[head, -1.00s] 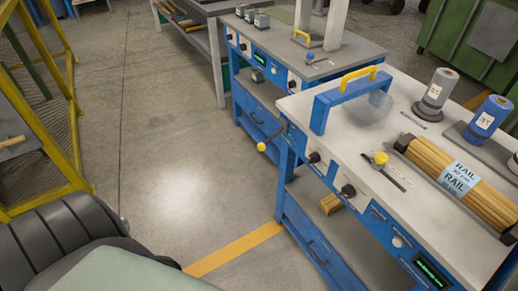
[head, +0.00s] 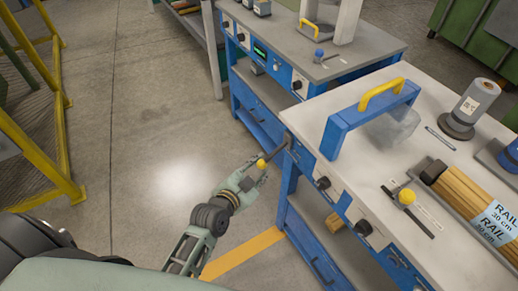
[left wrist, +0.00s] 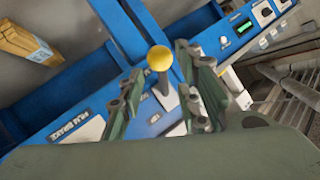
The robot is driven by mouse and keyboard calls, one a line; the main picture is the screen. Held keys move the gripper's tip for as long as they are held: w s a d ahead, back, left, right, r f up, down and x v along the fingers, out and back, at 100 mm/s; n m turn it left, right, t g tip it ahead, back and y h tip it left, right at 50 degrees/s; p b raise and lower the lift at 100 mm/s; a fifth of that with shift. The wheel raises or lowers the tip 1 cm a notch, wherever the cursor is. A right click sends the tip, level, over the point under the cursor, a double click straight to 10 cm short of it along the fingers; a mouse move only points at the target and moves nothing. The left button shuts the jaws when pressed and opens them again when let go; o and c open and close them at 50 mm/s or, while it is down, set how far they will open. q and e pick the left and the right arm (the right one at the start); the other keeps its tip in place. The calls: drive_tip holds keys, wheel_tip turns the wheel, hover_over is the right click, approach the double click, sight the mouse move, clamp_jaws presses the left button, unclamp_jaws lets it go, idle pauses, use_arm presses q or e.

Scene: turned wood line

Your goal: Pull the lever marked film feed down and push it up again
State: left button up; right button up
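A lever with a yellow ball knob (head: 261,164) sticks out from the blue front of the near bench, at its left corner. The gripper also shows in the left wrist view (left wrist: 163,88). A panel label (left wrist: 77,129) left of the lever seems to read "film brake"; I see no readable film feed label. My right gripper is out of view.
The near bench top (head: 330,97) carries a blue frame with a yellow handle (head: 381,95), another yellow-knobbed lever (head: 406,197) and bundled wooden rods (head: 462,196). A second blue bench (head: 290,48) stands behind. A yellow guard (head: 40,150) stands left; floor between is clear.

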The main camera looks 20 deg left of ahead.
sight(265, 162)
use_arm(q)
drive_tip(key=x, duration=0.3)
drive_tip(key=shift+d+r, duration=0.1)
drive_tip(key=shift+r, duration=0.15)
drive_tip(key=x, duration=0.3)
drive_tip(key=shift+w+f, duration=0.15)
drive_tip(key=shift+w, duration=0.2)
drive_tip(key=shift+w+d+f, duration=0.1)
drive_tip(key=shift+w, duration=0.3)
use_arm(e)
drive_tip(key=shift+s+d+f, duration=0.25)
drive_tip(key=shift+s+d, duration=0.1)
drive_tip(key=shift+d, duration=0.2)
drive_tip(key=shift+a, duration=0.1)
use_arm(q)
drive_tip(key=c, duration=0.5)
clamp_jaws()
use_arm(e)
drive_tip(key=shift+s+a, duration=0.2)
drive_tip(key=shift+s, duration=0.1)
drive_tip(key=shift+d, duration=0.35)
